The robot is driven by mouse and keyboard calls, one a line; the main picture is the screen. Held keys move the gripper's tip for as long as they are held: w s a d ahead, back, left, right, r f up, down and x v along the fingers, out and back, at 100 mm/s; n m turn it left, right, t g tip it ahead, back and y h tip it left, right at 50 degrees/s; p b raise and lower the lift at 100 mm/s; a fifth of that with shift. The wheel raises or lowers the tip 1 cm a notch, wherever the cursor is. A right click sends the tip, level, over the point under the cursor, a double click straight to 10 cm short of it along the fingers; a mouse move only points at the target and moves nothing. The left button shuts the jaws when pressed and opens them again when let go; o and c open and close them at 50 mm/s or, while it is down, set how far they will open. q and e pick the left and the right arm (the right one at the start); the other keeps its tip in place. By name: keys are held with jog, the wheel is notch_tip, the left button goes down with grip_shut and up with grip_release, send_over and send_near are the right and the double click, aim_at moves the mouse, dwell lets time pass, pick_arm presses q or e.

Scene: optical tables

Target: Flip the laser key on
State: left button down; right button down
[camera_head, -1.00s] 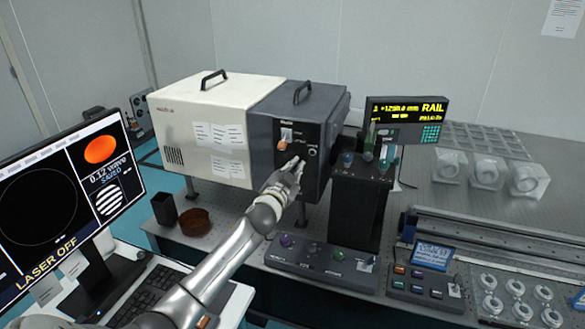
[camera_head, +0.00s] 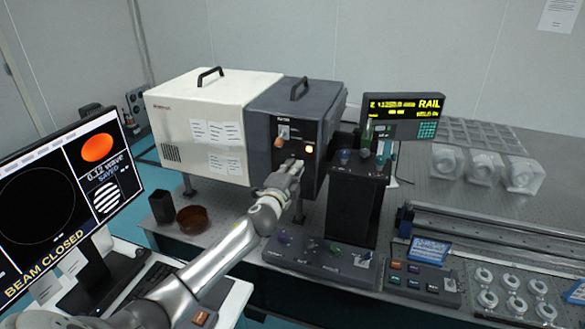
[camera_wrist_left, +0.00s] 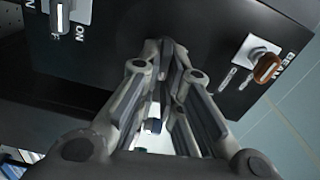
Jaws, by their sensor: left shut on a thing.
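The laser is a box with a cream half (camera_head: 200,125) and a dark grey half (camera_head: 325,112). My left gripper (camera_head: 292,165) is at the dark control panel, below and right of an orange lever (camera_head: 279,142). In the wrist view my left gripper (camera_wrist_left: 165,48) is shut at the panel, its fingertips close together. It appears shut on the laser key, which the fingertips hide. A silver switch (camera_wrist_left: 61,18) beside "ON" lettering is left of the fingers; the orange lever (camera_wrist_left: 268,68), near "BEAM", is to their right. My right gripper is not in view.
A monitor (camera_head: 70,200) at left reads "BEAM CLOSED". A black pedestal (camera_head: 352,215) stands close right of the laser. A control box with knobs (camera_head: 318,262) lies in front. A brown bowl (camera_head: 193,219) and black cup (camera_head: 162,207) sit at left.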

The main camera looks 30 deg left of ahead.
pick_arm(q)
jog(key=shift+f+m, duration=0.2)
jog(key=shift+m, duration=0.4)
jog(key=c, duration=1.6)
grip_release()
jog(key=v, duration=1.2)
